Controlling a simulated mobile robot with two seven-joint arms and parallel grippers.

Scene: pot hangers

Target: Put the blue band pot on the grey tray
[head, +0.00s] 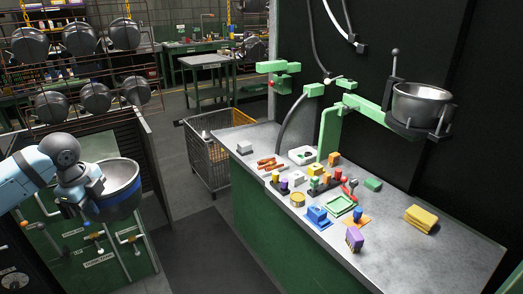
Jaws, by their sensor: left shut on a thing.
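The blue band pot (121,203) is a steel bowl with a dark blue band, at the left of the head view. My left gripper (90,186) is shut on its left side and holds it in the air, slightly tilted, with its opening up. The pot is left of the workbench and apart from it. My fingertips are partly hidden by the wrist and the pot. I cannot make out a grey tray for certain. My right gripper is not in view.
The grey-topped green workbench (285,221) holds small coloured parts, a green square tray (340,206) and a yellow block (421,218). Another steel pot (421,103) sits in a green arm's holder. A wire cart (211,165) stands behind. Several pots hang at back left.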

